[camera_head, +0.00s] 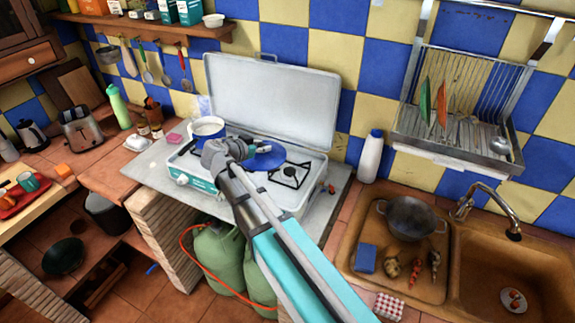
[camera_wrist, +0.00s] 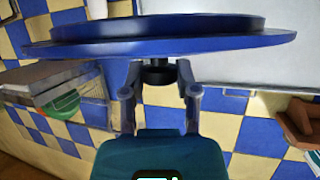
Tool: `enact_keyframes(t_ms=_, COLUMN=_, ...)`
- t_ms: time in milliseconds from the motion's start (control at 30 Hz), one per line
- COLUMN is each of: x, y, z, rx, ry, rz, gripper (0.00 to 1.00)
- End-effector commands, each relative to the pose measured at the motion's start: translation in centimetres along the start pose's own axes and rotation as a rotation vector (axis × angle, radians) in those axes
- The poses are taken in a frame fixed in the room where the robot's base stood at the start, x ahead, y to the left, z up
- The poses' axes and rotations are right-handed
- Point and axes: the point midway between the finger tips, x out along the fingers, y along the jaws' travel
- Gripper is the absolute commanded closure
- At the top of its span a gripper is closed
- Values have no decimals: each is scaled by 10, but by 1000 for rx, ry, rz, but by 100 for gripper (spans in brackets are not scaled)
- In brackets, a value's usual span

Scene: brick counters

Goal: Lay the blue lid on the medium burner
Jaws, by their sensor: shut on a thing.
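The blue lid (camera_head: 267,160) is in my gripper (camera_head: 246,152), over the middle of the camp stove (camera_head: 312,190). In the wrist view, my gripper (camera_wrist: 158,78) is shut on the black knob (camera_wrist: 158,72) of the lid (camera_wrist: 160,42), whose broad blue disc is seen nearly edge-on. A bare burner (camera_head: 289,175) with a black grate shows just right of the lid. A white pot with a blue rim (camera_head: 207,129) stands on the left part of the stove. My gripper and the lid hide the stove's middle; I cannot tell the lid's height above it.
The stove's raised white cover (camera_head: 272,98) stands behind the lid. A blue-capped white bottle (camera_head: 370,158) is right of the stove. The sink (camera_head: 365,235) holds a grey pot (camera_head: 410,217). A dish rack (camera_head: 458,130) hangs on the right wall. Green gas bottles (camera_head: 218,252) stand below.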

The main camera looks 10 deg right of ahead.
Motion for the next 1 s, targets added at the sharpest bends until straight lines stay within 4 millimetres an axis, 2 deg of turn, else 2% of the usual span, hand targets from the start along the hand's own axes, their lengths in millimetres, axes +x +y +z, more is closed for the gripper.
enact_keyframes(t_ms=167, x=-3, y=-3, z=2, rx=-3, ry=0, rz=-8, gripper=100)
enact_keyframes(t_ms=367, x=12, y=-4, z=5, rx=-3, ry=0, rz=-8, gripper=100)
enact_keyframes(t_ms=833, x=96, y=-4, z=9, rx=-4, ry=0, rz=-10, gripper=100)
enact_keyframes(t_ms=1000, x=114, y=-4, z=20, rx=-5, ry=0, rz=-11, gripper=100)
